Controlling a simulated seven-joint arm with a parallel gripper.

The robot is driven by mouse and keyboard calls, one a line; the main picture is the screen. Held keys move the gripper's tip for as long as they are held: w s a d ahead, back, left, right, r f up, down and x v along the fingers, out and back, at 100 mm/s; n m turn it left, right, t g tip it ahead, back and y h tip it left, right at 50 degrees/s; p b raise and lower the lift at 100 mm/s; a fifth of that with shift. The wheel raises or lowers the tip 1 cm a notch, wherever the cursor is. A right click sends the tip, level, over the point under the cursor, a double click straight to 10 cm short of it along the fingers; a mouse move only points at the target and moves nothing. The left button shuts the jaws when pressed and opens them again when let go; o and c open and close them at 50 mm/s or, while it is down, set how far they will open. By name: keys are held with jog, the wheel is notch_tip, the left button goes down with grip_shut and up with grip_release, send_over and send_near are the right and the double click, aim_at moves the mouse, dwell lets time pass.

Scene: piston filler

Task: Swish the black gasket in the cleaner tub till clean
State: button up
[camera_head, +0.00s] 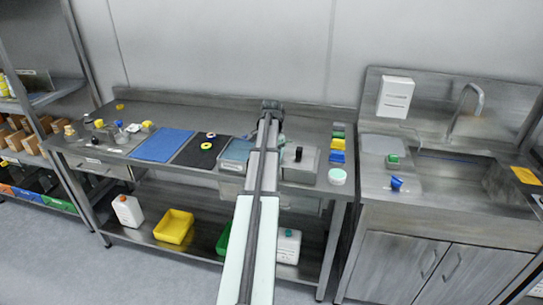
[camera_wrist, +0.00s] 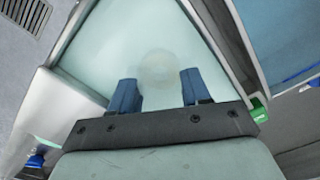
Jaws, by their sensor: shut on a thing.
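In the wrist view my gripper (camera_wrist: 160,82) points down into a tub of pale, cloudy blue-green liquid (camera_wrist: 100,50). Its two blue fingers stand apart, shut on a pale round thing (camera_wrist: 160,72) that shows blurred between their tips. I cannot tell from its colour whether this is the black gasket. In the head view my arm hides the gripper. A bluish tub (camera_head: 236,150) is set in the bench just left of the arm. A small black thing (camera_head: 298,154) stands on the grey station right of the arm.
Left of the tub lie a black mat (camera_head: 190,155) with a yellow ring (camera_head: 206,146) and a blue mat (camera_head: 162,145).

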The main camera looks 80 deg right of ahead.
jog(key=shift+r, duration=0.1)
dwell(0.3)
jog(key=shift+r, duration=0.8)
jog(key=shift+f, duration=0.15)
jog(key=shift+f, duration=0.75)
jog(key=shift+r, duration=0.15)
jog(key=shift+r, duration=0.75)
jog(key=shift+f, duration=0.2)
jog(key=shift+f, duration=0.7)
jog(key=shift+r, duration=0.2)
